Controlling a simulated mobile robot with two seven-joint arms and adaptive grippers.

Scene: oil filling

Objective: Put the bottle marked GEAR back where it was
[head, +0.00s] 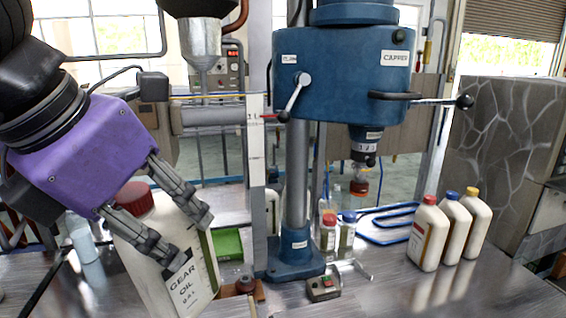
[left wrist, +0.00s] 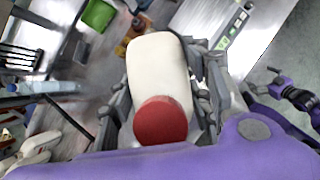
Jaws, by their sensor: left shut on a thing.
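The bottle marked GEAR OIL (head: 190,290) is a cream jug with a dark red cap, at the lower left of the head view. My left gripper (head: 190,228) is shut on it, with fingers on both sides of its body. The bottle is tilted in the head view, and I cannot tell whether its base touches the table. In the left wrist view the bottle (left wrist: 158,75) lies between the fingers, its red cap nearest the camera. My right gripper is not clearly seen in the head view; a purple gripper part (left wrist: 295,95) shows at the right of the left wrist view.
Three cream bottles with red, blue and yellow caps (head: 450,232) stand in a row on the metal table (head: 400,290) at right. A blue drill press (head: 297,240) stands in the middle. Two small bottles (head: 338,233), a green bin (head: 228,245) and a switch box (head: 323,287) are near it.

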